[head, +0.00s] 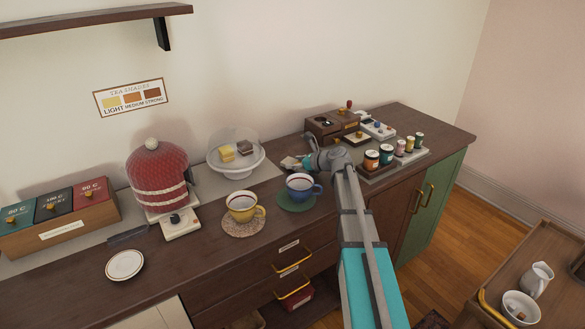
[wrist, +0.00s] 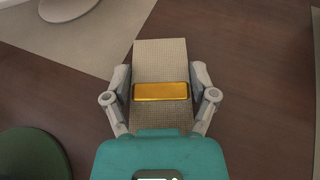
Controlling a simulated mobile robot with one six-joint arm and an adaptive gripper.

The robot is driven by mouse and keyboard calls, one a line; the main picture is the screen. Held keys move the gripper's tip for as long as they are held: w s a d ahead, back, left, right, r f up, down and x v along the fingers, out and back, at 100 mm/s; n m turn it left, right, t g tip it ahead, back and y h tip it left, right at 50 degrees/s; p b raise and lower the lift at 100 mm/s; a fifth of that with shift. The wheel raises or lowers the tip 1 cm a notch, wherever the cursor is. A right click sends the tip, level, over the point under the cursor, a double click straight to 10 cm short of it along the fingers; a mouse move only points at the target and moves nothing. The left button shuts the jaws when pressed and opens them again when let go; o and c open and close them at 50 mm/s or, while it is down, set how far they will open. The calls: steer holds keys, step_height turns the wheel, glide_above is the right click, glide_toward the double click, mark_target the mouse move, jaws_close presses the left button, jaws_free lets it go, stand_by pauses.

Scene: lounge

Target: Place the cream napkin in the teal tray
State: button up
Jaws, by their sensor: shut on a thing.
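The cream napkin (wrist: 160,60) is a woven strip with a gold band around its middle, in the wrist view. My gripper (wrist: 161,97) is shut on it, with a finger against each side near the band. In the head view my gripper (head: 304,162) is over the dark counter, behind the blue cup and right of the cake stand. The napkin is small and partly hidden there. I cannot make out a teal tray in either view.
A blue cup (head: 299,186) on a green mat (head: 293,202) and a yellow cup (head: 242,207) stand in front. The glass-domed cake stand (head: 237,165) is left. Jars (head: 372,160) and a wooden box (head: 330,124) are right.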

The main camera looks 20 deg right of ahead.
steer(key=shift+f, duration=0.15)
steer(key=o, duration=0.9)
steer(key=shift+r, duration=0.2)
steer(key=p+v, duration=0.4)
steer(key=v, duration=0.6)
steer(key=shift+s+d+r, duration=0.2)
steer(key=shift+s+d+r+p, duration=0.15)
steer(key=shift+s+d+p, duration=0.25)
steer(key=shift+s, duration=0.1)
